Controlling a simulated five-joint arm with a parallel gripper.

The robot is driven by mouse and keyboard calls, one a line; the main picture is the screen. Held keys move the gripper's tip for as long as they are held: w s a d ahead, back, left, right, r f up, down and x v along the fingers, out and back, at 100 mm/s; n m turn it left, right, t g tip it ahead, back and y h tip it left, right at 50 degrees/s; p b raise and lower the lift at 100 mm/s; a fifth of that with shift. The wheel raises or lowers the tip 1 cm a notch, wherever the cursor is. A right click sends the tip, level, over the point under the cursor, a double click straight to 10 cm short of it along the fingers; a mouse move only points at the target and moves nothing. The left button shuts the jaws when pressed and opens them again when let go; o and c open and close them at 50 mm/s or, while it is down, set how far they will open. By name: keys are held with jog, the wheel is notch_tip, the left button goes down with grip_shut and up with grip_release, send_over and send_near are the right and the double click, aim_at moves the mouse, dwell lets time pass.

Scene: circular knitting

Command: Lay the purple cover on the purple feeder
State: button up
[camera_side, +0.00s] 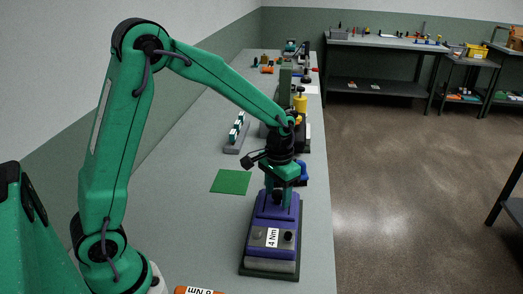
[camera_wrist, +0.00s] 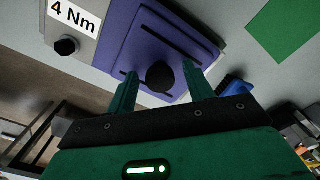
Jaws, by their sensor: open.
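The purple cover (camera_wrist: 150,42) is a plate with slots and a round black knob (camera_wrist: 160,77), seen in the wrist view. It lies on the purple feeder (camera_side: 262,240), at the end nearer my gripper, and looks flat; its exact seating cannot be told. The feeder carries a "4 Nm" label and dark knobs on its top and stands on a dark base near the table's right edge. My gripper (camera_side: 279,199) is open, pointing down at the cover. In the wrist view its fingers (camera_wrist: 162,72) stand apart on either side of the knob, with gaps visible.
A green square (camera_side: 231,181) lies flat left of my gripper. A blue part (camera_side: 301,173) is just behind it. A grey rack with white-and-teal pieces (camera_side: 238,132) and a yellow part (camera_side: 301,103) stand farther back. An orange labelled block (camera_side: 198,290) is at the front.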

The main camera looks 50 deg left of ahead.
aim_at(276, 194)
notch_tip(276, 194, up, 12)
dwell(0.6)
jog(key=shift+f, duration=0.1)
dwell(0.4)
jog(key=s+r+t, duration=0.2)
jog(key=s, duration=0.7)
jog(key=s+r+t, duration=0.2)
jog(key=s+t, duration=0.1)
jog(key=s, duration=0.7)
jog(key=shift+s+a+t, duration=0.25)
jog(key=shift+t, duration=0.05)
dwell(0.8)
